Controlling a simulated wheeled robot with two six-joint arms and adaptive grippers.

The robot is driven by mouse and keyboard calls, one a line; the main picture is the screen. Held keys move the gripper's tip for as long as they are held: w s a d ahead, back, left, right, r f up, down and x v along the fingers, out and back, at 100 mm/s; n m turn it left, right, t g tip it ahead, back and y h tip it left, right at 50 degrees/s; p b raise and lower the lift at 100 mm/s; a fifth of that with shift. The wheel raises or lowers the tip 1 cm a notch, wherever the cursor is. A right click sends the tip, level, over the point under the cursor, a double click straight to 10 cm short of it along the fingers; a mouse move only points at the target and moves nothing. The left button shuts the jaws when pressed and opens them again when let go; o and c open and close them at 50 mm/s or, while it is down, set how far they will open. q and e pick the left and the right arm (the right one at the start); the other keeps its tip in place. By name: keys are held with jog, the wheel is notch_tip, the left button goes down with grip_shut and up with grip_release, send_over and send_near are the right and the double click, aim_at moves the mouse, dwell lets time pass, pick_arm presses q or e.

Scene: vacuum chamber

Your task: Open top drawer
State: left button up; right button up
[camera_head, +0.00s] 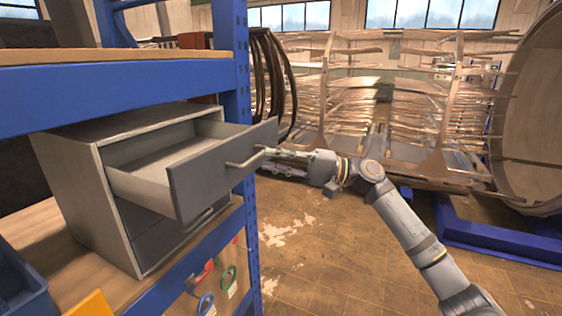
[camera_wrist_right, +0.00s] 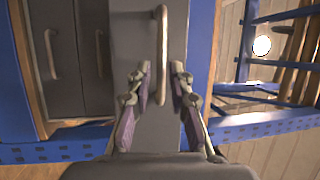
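The top drawer (camera_head: 215,170) of a small grey cabinet (camera_head: 75,190) is pulled well out, and its empty inside shows. Its bar handle (camera_head: 243,161) is on the front panel. My right gripper (camera_head: 270,154) is at the handle's right end in the head view. In the right wrist view the handle (camera_wrist_right: 162,45) runs between the two fingertips of my right gripper (camera_wrist_right: 161,75), with a gap on each side; the fingers are apart. A closed lower drawer (camera_head: 160,236) with its own handle sits below. My left gripper is not in view.
The cabinet stands on a wooden shelf in a blue rack (camera_head: 243,90), with a shelf beam above and an upright close beside the open drawer. A blue bin (camera_head: 22,285) is at the lower left. The floor (camera_head: 310,250) to the right is open.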

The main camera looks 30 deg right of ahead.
jog(key=v, duration=0.3)
jog(key=shift+a, duration=0.1)
dwell(0.3)
